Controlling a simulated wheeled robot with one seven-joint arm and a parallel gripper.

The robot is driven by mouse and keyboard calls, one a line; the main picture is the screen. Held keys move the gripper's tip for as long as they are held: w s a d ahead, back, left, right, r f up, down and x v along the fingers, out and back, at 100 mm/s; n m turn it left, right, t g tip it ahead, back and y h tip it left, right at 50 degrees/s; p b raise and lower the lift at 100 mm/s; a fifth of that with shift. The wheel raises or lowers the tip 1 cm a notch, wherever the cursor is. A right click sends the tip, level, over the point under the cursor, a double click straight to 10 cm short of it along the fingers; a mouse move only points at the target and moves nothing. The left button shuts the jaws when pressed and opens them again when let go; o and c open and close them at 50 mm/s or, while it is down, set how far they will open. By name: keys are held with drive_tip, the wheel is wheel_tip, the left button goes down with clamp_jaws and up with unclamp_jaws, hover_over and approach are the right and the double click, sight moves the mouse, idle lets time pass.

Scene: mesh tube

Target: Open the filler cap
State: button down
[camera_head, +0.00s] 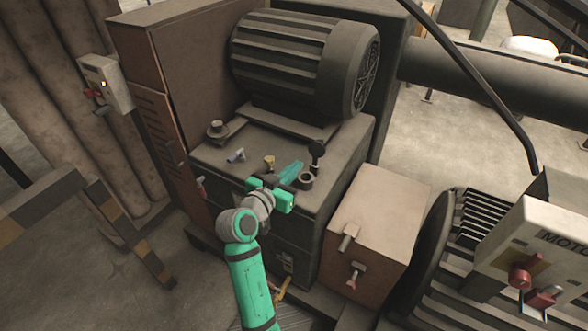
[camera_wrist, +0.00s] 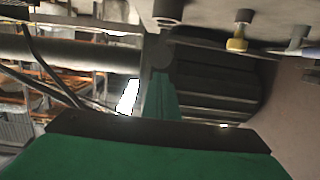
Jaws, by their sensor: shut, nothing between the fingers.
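A short dark round neck (camera_head: 305,181) stands on top of the tank below the big motor. A dark round cap-like disc (camera_head: 317,148) stands up on a thin stem just behind it, apart from the neck's mouth; I take this as the filler cap, raised. In the wrist view the neck (camera_wrist: 168,12) is at the top edge and the disc (camera_wrist: 160,50) is just beyond my fingertips. My gripper (camera_head: 298,166) is teal, shut and empty, close to the left of the disc. In the wrist view its fingers (camera_wrist: 161,78) are together; I cannot tell whether they touch the disc.
A brass fitting (camera_head: 269,162), a blue-grey fitting (camera_head: 236,155) and a round breather (camera_head: 217,131) stand on the tank top. The ribbed motor (camera_head: 300,62) rises behind. A tan box (camera_head: 378,225) stands at right, a striped barrier (camera_head: 120,225) at left.

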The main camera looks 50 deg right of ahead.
sight(316, 146)
drive_tip(key=x, duration=1.1)
drive_tip(key=shift+f, duration=0.1)
drive_tip(key=shift+d+r+y, duration=0.25)
drive_tip(key=shift+d+y, duration=0.15)
drive_tip(key=shift+y, duration=0.2)
drive_tip(key=shift+w+d, duration=0.2)
drive_tip(key=shift+d, duration=0.35)
drive_tip(key=r+v, duration=0.2)
drive_tip(key=v, duration=1.2)
drive_tip(key=shift+w+d, duration=0.25)
